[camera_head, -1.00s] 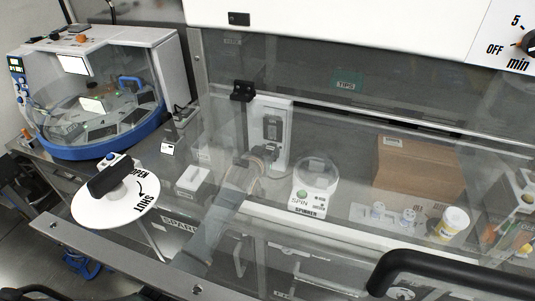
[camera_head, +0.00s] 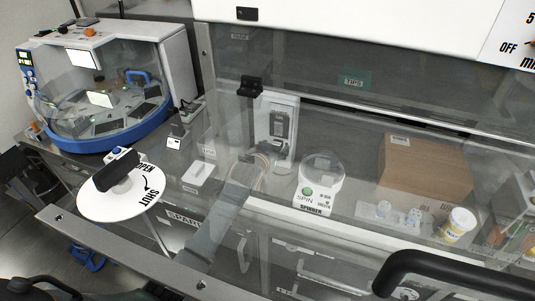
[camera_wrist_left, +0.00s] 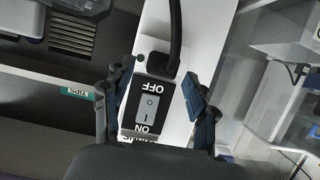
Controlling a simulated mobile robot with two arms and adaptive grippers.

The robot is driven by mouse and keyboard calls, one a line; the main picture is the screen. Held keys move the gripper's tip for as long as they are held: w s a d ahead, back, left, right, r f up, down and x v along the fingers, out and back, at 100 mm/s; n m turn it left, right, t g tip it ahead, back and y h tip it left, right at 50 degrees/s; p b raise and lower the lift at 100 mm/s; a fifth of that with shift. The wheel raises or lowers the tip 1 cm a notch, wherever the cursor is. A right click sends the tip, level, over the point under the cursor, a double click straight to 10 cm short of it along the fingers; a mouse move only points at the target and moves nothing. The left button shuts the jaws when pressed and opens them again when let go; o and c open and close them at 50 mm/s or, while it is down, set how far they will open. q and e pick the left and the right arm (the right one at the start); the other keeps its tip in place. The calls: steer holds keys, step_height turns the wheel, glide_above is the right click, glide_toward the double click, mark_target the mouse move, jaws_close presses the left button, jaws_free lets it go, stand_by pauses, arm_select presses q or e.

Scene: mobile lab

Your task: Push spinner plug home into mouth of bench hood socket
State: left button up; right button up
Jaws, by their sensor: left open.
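Behind the hood glass, a white upright panel (camera_head: 262,117) carries a black ON/OFF switch (camera_head: 279,123). My left gripper (camera_head: 280,149) is in front of the panel's lower part. In the left wrist view its fingers (camera_wrist_left: 160,98) are open, one on each side of the switch (camera_wrist_left: 150,103). The black spinner plug (camera_wrist_left: 157,66) with its cord is at the OFF end of the switch, just beyond the fingertips, not gripped. The socket mouth is hidden behind the plug, so I cannot tell how deep it sits. The white spinner (camera_head: 313,205) stands to the right.
The hood glass and its black handle (camera_head: 450,268) lie in front. A cardboard box (camera_head: 425,172), small white items and a yellow-labelled jar (camera_head: 458,224) are at the right. A white OPEN/SHUT disc (camera_head: 108,204) and blue-rimmed machine (camera_head: 110,143) are at the left.

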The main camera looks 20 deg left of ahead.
arm_select(q)
steer(key=v, duration=1.1)
steer(key=shift+w, duration=0.1)
